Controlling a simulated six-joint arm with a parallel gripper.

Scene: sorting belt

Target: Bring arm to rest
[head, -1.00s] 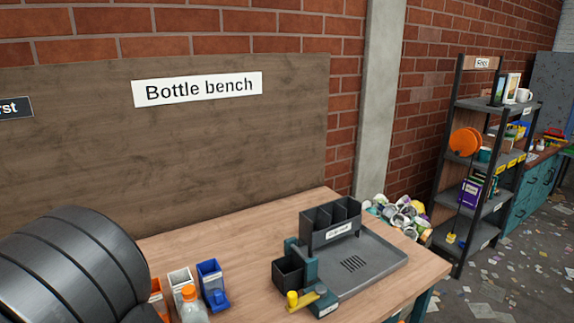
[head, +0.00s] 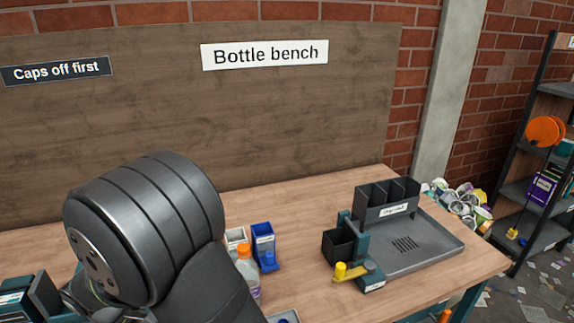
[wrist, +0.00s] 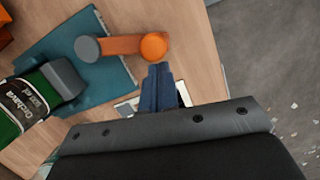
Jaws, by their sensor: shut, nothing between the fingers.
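My gripper (wrist: 159,70) shows in the wrist view as dark blue fingers held together, with nothing between them. It points at the edge of a teal plate (wrist: 70,48) on the wooden bench. An orange lever with a round orange knob (wrist: 154,46) lies just beyond the fingertips in the picture; I cannot tell whether they touch. A green bottle (wrist: 28,105) with a dark label and grey cap lies at the left. In the head view my dark arm fills the lower left and the gripper is hidden.
In the head view a clear bottle with an orange cap (head: 246,268) stands near a blue bin (head: 263,243) and a white bin (head: 235,237). Bare bench (head: 310,215) lies between.

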